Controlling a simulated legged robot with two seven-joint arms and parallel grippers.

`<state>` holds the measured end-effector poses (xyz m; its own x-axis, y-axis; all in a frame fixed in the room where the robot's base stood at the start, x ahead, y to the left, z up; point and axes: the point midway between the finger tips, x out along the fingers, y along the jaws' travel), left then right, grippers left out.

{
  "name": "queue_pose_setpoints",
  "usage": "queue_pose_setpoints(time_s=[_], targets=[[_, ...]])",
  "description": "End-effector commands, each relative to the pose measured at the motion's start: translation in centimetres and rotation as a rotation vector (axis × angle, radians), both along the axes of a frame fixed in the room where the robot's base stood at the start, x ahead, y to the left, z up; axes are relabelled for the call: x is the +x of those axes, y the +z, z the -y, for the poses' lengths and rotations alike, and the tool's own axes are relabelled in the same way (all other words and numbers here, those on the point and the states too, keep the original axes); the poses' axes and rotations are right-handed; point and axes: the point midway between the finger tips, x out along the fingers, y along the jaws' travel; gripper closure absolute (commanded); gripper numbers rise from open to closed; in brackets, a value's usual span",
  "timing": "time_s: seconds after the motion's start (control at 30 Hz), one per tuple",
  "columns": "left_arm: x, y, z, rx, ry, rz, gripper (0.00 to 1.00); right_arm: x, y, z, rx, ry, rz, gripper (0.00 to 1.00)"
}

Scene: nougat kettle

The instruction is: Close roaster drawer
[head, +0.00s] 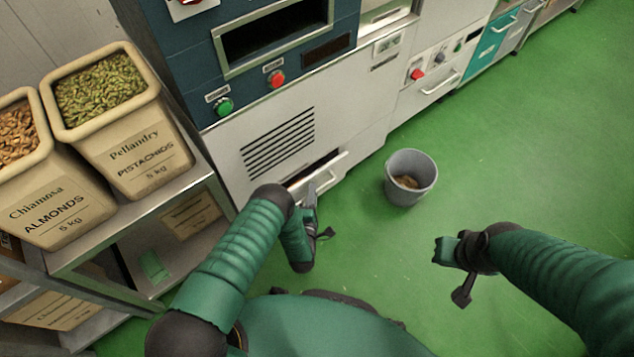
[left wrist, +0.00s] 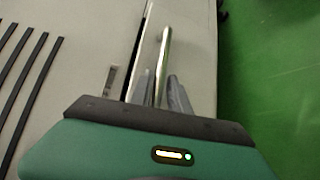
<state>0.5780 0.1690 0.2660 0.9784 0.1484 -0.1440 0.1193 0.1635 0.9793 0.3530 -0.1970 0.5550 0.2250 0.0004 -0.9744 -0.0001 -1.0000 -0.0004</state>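The roaster drawer (head: 318,172) sits low in the pale roaster front, slightly open, with a dark gap along its top. Its metal handle (left wrist: 163,62) runs up the middle of the left wrist view. My left gripper (head: 311,194) is at the drawer front. In the left wrist view its two fingers (left wrist: 160,88) stand apart on either side of the handle, with small gaps; firm contact does not show. My right gripper (head: 446,250) is over the green floor, away from the drawer, and its finger opening is unclear.
A grey bin (head: 411,178) with brown contents stands on the floor right of the drawer. A metal shelf (head: 130,225) with almond (head: 58,205) and pistachio (head: 140,160) tubs is at left. Green floor (head: 520,150) is clear at right.

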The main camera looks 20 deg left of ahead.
Motion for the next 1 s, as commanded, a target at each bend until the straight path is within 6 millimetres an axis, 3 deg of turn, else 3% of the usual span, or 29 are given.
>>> queue_pose_setpoints(time_s=[0.23, 0.4, 1.0], targets=[[-0.03, -0.05, -0.04, 0.000, 0.001, -0.001, 0.78, -0.03, -0.01, 0.00, 0.000, 0.000, 0.000, 1.00], [-0.01, -0.09, -0.04, 0.000, 0.001, -0.001, 1.00, -0.02, 0.00, 0.00, 0.000, 0.000, 0.000, 1.00], [-0.10, -0.26, -0.01, -0.001, 0.000, -0.006, 1.00, -0.01, -0.02, 0.00, 0.000, 0.000, 0.000, 1.00]])
